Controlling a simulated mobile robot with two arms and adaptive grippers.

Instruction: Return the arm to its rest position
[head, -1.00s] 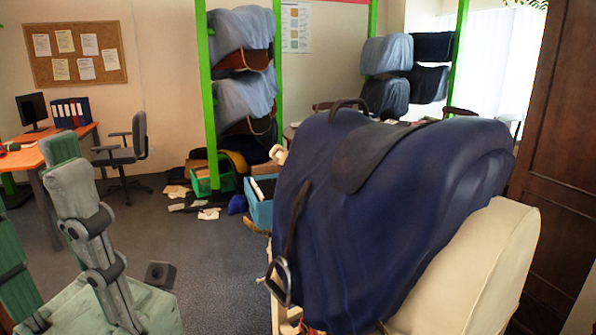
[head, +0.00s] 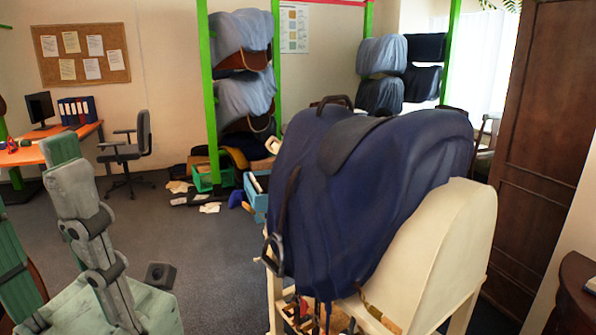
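My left gripper (head: 34,178) stands close in front of the camera at the lower left of the head view, fingers pointing up. Its green-padded fingers are apart, with nothing seen between them; the outer one is cut off by the left edge. My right gripper is not in view. A saddle under a dark blue cover (head: 380,190) sits on a cream wooden stand (head: 440,255) right of centre, well clear of my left gripper. A stirrup (head: 272,255) hangs at its left side.
An orange desk (head: 30,155) and an office chair (head: 127,150) stand at the back left. A green rack (head: 209,100) holds covered saddles, with crates and loose items below. A dark wooden cabinet (head: 540,150) stands at the right.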

